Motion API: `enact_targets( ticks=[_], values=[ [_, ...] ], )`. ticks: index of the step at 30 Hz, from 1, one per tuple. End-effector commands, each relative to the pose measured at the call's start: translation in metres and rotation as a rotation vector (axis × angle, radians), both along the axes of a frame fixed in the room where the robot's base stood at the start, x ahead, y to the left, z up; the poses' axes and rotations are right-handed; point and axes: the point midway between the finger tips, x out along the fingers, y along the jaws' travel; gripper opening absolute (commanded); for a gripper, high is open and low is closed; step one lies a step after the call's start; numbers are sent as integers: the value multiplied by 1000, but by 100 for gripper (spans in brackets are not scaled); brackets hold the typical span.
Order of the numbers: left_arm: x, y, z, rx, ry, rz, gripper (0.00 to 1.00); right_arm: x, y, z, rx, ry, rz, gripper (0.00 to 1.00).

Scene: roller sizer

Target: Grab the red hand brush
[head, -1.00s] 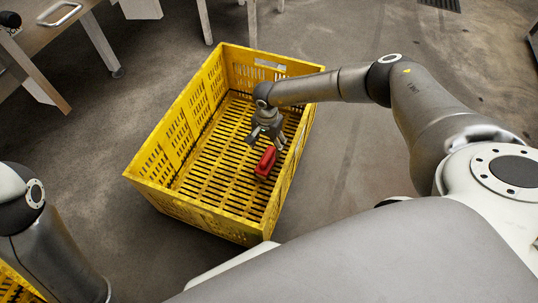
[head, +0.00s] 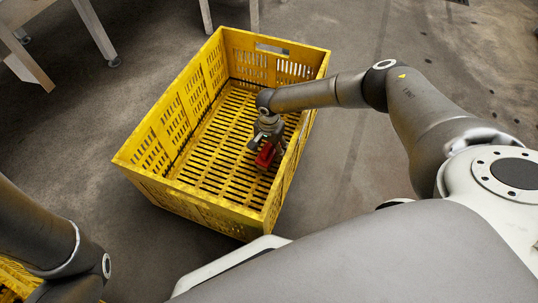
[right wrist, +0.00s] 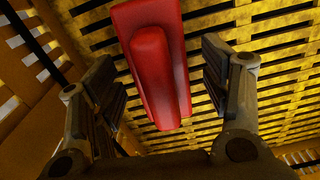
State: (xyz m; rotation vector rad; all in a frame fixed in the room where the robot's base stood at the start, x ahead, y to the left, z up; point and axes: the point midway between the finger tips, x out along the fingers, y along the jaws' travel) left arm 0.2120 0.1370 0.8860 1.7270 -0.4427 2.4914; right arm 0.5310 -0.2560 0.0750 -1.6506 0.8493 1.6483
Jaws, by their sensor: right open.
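The red hand brush (head: 265,155) lies on the slatted floor of the yellow crate (head: 190,200), near its right wall. My right gripper (head: 267,150) reaches down into the crate, right at the brush, and partly covers it in the head view. In the right wrist view the red brush (right wrist: 155,65) lies between and beyond the two spread fingers of my right gripper (right wrist: 160,85). Gaps show between the brush and both fingers, so the gripper is open and empty. My left arm is at the lower left of the head view; its gripper is not in view.
The crate's walls stand around the right gripper, with the right wall close by. Another yellow crate (head: 12,280) shows in part at the lower left. Table legs (head: 95,30) stand at the upper left. The grey floor (head: 350,170) right of the crate is clear.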

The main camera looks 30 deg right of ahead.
Motion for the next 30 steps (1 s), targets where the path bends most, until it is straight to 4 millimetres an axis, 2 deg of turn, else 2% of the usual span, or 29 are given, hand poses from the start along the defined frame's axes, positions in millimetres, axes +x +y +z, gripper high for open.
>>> enact_targets(
  ticks=[6,18,26,30],
  values=[
    [0,0,1,0,-1,0,0,0,0,0,0,0,0,70],
    [-1,0,1,0,-2,0,0,0,0,0,1,1,1,18],
    [-1,0,1,0,-2,0,0,0,0,2,1,0,0,18],
    [-1,0,6,-1,-4,-2,0,0,0,9,1,0,0,18]
  ],
)
